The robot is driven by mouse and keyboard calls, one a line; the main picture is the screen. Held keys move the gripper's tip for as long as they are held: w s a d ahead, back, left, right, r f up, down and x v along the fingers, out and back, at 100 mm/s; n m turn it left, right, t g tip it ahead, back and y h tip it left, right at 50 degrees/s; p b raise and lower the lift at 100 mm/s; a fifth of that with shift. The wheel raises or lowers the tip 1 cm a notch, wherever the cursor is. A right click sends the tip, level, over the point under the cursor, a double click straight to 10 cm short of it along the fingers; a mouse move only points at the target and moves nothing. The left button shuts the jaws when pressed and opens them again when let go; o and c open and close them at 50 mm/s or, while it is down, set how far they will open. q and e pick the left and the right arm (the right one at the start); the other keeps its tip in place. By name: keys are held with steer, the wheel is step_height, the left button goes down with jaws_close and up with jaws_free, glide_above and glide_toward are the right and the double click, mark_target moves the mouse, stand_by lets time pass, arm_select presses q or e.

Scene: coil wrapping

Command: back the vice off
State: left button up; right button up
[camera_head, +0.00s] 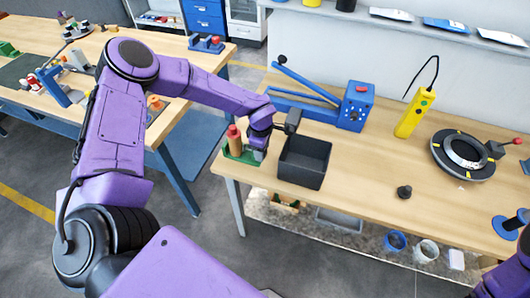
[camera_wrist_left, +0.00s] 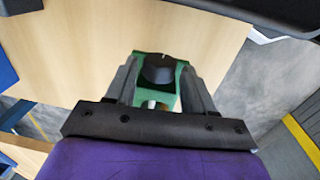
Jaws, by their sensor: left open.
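A small green vice-like fixture (camera_head: 236,155) stands at the left end of the wooden workbench, with a reddish-brown cylinder (camera_head: 234,138) upright on it. My left gripper (camera_head: 256,155) is right beside the fixture, on its right side, pointing down. In the left wrist view, the green body (camera_wrist_left: 180,66) shows between the fingers, with a dark round knob (camera_wrist_left: 158,68) on it. The left gripper (camera_wrist_left: 160,78) is open, its fingers on either side of the knob; I cannot tell whether they touch it. My right gripper is out of view.
A black open bin (camera_head: 304,162) stands close to the right of my left gripper. Behind it is a blue lever machine (camera_head: 355,106). Further right are a yellow pendant (camera_head: 414,113), a dark ring (camera_head: 463,154) and a black knob (camera_head: 404,191).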

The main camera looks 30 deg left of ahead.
arm_select(q)
steer(key=shift+w+g, duration=0.2)
steer(key=shift+g, duration=0.4)
steer(key=shift+a, duration=0.1)
steer(key=shift+w+f+g+h+b, duration=0.15)
steer(key=shift+g+h+b, duration=0.2)
steer(key=shift+g, duration=0.35)
steer(key=shift+w+f+g+b, duration=0.2)
steer(key=shift+f+g+b, duration=0.05)
steer(key=shift+g+b, duration=0.75)
steer(key=shift+w+r+h, duration=0.2)
steer(key=shift+r+h, duration=0.05)
steer(key=shift+s, duration=0.1)
steer(key=shift+s+r, duration=0.1)
